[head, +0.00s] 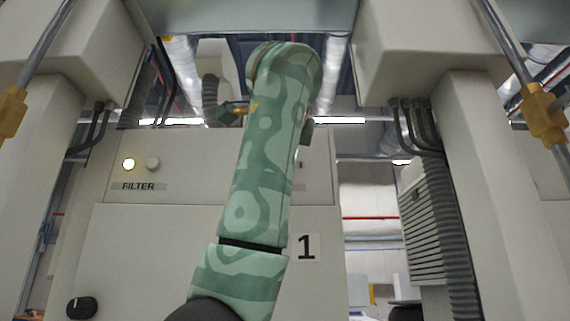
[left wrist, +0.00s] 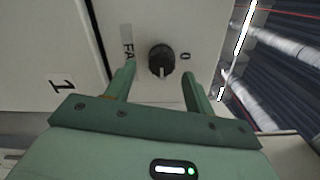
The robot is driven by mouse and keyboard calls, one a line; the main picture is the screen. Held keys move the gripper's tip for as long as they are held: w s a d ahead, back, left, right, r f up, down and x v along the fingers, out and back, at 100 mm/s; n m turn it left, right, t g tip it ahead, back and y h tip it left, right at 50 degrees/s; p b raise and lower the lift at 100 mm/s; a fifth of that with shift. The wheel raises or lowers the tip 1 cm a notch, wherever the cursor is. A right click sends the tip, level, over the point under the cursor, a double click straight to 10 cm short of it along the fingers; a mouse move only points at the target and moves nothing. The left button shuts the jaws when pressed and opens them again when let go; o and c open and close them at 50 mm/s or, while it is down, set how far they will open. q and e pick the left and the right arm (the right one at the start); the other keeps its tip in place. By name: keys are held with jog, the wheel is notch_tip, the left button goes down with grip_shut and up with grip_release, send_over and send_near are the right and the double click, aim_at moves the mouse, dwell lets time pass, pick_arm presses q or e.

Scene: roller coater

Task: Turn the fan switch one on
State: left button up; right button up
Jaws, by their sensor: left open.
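The fan switch is a black round knob (left wrist: 161,60) on a pale panel in the left wrist view. A light mark on it points toward the bottom of that picture. A "0" (left wrist: 186,57) is printed to its right, and a partly hidden label beginning "FA" (left wrist: 127,45) is to its left. My left gripper (left wrist: 159,71) is open, with one finger on each side of the knob in the picture; I cannot tell whether they touch it. In the head view my left arm hides the knob and most of the gripper. My right gripper is not in view.
The head view shows a control panel with a lit FILTER lamp (head: 129,164) and a pale button (head: 153,164). A "1" plate (head: 305,247) is below, and another black knob (head: 81,307) is at lower left. Pale machine columns (head: 475,170) stand on both sides.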

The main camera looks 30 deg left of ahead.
pick_arm(q)
jog(key=b+v, duration=0.3)
jog(key=v, duration=1)
jog(key=shift+d, duration=0.3)
